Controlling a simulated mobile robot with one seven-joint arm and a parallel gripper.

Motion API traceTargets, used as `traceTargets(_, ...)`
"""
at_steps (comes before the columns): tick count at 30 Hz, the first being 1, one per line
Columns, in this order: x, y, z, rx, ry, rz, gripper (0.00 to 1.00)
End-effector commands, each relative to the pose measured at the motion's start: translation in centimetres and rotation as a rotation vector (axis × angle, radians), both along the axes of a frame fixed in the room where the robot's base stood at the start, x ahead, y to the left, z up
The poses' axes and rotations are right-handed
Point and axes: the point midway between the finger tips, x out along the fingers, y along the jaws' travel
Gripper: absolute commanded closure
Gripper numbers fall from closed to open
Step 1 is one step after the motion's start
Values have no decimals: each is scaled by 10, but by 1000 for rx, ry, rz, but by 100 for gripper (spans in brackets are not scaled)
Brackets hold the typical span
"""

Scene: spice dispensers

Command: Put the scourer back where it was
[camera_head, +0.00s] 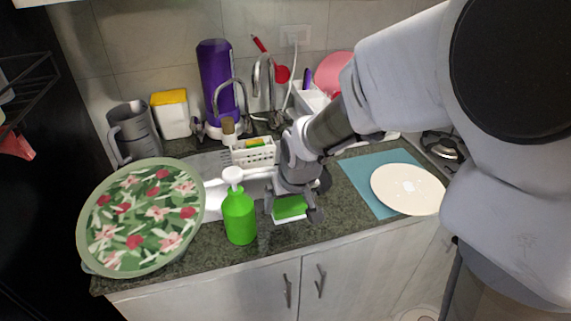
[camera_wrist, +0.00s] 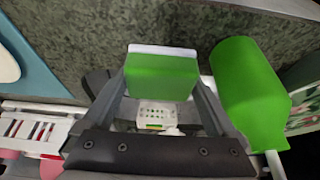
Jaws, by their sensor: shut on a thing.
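The scourer (camera_head: 290,207) is a green block with a white edge or layer, low over the front strip of the counter, just right of the green soap bottle (camera_head: 238,215). In the wrist view the scourer (camera_wrist: 162,76) sits between the fingertips of my gripper (camera_wrist: 160,85). My gripper (camera_head: 294,205) is shut on it, pointing down in the head view. Whether the scourer touches the counter cannot be told. A white caddy (camera_head: 254,155) behind the sink holds a yellow and green sponge and a brush; a white holed part also shows between the fingers in the wrist view.
The soap bottle stands close left of my gripper. A large floral tray (camera_head: 140,217) is at the left. A blue mat (camera_head: 358,180) with a white plate (camera_head: 407,189) lies to the right. The tap, purple bottle (camera_head: 216,85) and dish rack stand at the back.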

Motion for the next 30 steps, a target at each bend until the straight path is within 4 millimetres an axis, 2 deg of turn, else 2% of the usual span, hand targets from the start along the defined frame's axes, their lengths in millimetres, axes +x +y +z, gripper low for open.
traceTargets(3,-1,-1,-21,-2,5,-1,60)
traceTargets(7,-1,-1,-36,-1,4,0,60)
traceTargets(20,0,-1,-43,0,1,0,60)
traceTargets(21,0,-1,-42,0,1,0,4)
traceTargets(22,0,-1,-41,0,1,0,0)
traceTargets(30,0,-1,-40,0,1,0,0)
